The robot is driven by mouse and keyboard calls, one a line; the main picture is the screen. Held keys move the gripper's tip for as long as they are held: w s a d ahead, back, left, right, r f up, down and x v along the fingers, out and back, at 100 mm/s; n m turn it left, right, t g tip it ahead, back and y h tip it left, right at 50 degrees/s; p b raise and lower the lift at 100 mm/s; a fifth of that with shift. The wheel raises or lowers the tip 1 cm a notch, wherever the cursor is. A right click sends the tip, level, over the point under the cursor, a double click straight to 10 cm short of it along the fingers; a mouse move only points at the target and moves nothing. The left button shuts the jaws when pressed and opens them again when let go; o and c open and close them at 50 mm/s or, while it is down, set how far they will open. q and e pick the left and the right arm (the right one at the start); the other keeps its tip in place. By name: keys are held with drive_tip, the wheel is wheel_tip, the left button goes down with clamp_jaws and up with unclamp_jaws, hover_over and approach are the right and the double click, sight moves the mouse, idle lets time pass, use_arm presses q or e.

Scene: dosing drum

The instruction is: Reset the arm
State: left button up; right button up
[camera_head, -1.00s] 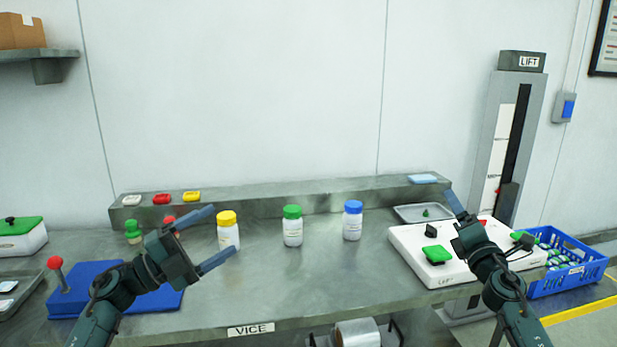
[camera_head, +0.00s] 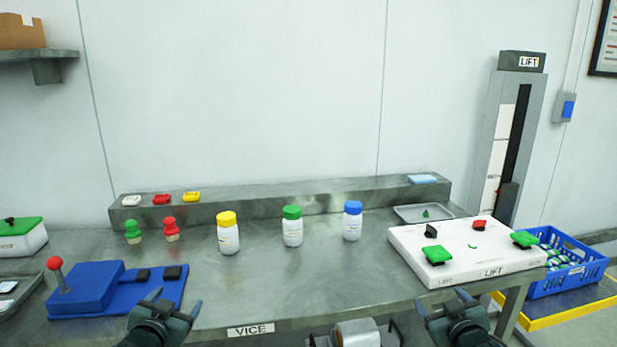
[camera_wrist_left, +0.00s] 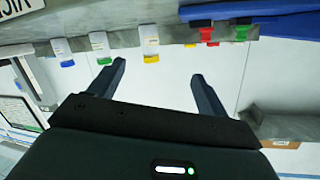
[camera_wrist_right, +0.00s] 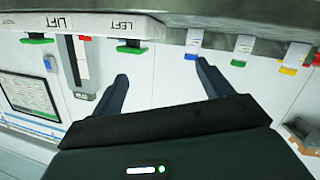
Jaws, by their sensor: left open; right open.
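My left gripper (camera_head: 172,303) is open and empty at the bench's front edge, left of the VICE label; its spread fingers also show in the left wrist view (camera_wrist_left: 158,78). My right gripper (camera_head: 440,302) is open and empty below the front of the white LIFT panel (camera_head: 450,273); its spread fingers show in the right wrist view (camera_wrist_right: 160,80). Neither gripper touches any object that I can see. Three white jars stand upright on the bench: yellow-capped (camera_head: 228,235), green-capped (camera_head: 292,228) and blue-capped (camera_head: 352,222).
The panel carries green and red buttons. A blue crate (camera_head: 570,283) stands at right, near the lift column (camera_head: 490,150). The middle of the bench is clear.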

use_arm(q)
drive_tip(key=s+d+f+g+h, duration=0.1)
drive_tip(key=s+d+f, duration=0.4)
drive_tip(key=s, duration=0.5)
drive_tip(key=s+d+f+g+h, duration=0.1)
drive_tip(key=s+d+f, duration=0.3)
drive_tip(key=s, duration=0.7)
drive_tip(key=s+d+f+g+h, duration=0.1)
drive_tip(key=s+d+f+g, duration=0.2)
drive_tip(key=s, duration=0.8)
drive_tip(key=d+f, duration=0.2)
drive_tip(key=d, duration=0.1)
drive_tip(key=shift+s+f+n, duration=0.15)
drive_tip(key=shift+f+n, duration=0.15)
drive_tip(key=shift+f, duration=0.05)
use_arm(e)
drive_tip(key=s+a+f+g+y, duration=0.1)
drive_tip(key=s+a+f, duration=0.4)
drive_tip(key=s, duration=0.5)
drive_tip(key=s+a+f+g+y, duration=0.1)
drive_tip(key=s+a+f, duration=0.3)
drive_tip(key=s, duration=0.7)
drive_tip(key=s+a+f+g+y, duration=0.1)
drive_tip(key=s+a+f+g, duration=0.2)
drive_tip(key=s, duration=0.8)
drive_tip(key=a+f, duration=0.2)
drive_tip(key=a, duration=0.1)
drive_tip(key=shift+s+f+m, duration=0.15)
drive_tip(key=shift+f+m, duration=0.15)
drive_tip(key=shift+f, duration=0.05)
